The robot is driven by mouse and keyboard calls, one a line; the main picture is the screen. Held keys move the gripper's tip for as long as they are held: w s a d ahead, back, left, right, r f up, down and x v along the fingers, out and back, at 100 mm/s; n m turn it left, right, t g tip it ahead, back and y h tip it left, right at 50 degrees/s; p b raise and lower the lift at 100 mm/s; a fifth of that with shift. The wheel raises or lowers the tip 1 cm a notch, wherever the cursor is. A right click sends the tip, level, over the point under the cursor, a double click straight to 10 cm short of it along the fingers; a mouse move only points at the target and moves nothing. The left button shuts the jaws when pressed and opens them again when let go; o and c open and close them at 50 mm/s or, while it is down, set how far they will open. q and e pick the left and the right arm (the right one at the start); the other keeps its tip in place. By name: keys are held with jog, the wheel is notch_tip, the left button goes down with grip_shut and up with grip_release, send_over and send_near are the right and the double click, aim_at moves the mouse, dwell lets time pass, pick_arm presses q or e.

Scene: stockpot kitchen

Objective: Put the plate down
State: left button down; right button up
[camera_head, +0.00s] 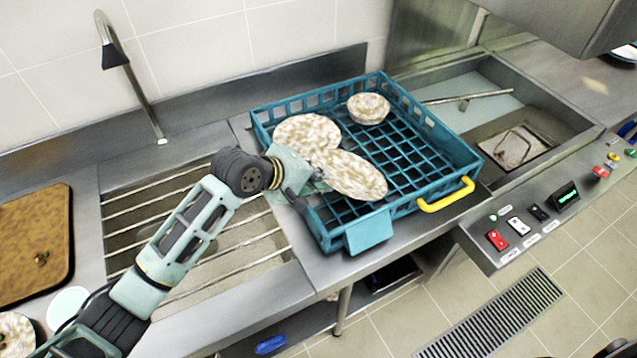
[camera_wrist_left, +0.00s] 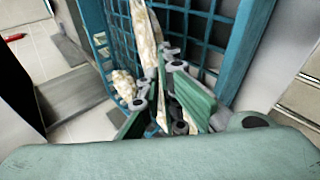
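A speckled cream plate (camera_head: 348,174) shows over the near left part of the blue dish rack (camera_head: 463,157). Its left end is at my left gripper (camera_head: 306,190), which reaches in over the rack's left wall. In the left wrist view the plate (camera_wrist_left: 148,38) is seen nearly edge-on and runs between the green fingers of my left gripper (camera_wrist_left: 165,108). I cannot tell whether the fingers press on it. Whether the plate's lower edge touches the rack is hidden. My right gripper is not in view.
Two more speckled dishes are in the rack, one at the left (camera_head: 305,130) and a smaller one at the back (camera_head: 369,108). The rack's right half is free. A slatted drain (camera_head: 235,250) lies left, a sink (camera_head: 515,145) right. A brown tray (camera_head: 35,240) is far left.

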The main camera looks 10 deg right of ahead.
pick_arm(q)
notch_tip(320, 180, down, 4)
jog(key=shift+w+a+f+p, duration=0.1)
jog(key=shift+w+p, duration=0.05)
jog(key=shift+p, duration=0.45)
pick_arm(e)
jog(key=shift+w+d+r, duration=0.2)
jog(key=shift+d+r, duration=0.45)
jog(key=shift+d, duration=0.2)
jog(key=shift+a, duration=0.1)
pick_arm(q)
jog(key=c, duration=2.5)
grip_release()
jog(key=shift+f, duration=0.1)
jog(key=shift+o, duration=1.2)
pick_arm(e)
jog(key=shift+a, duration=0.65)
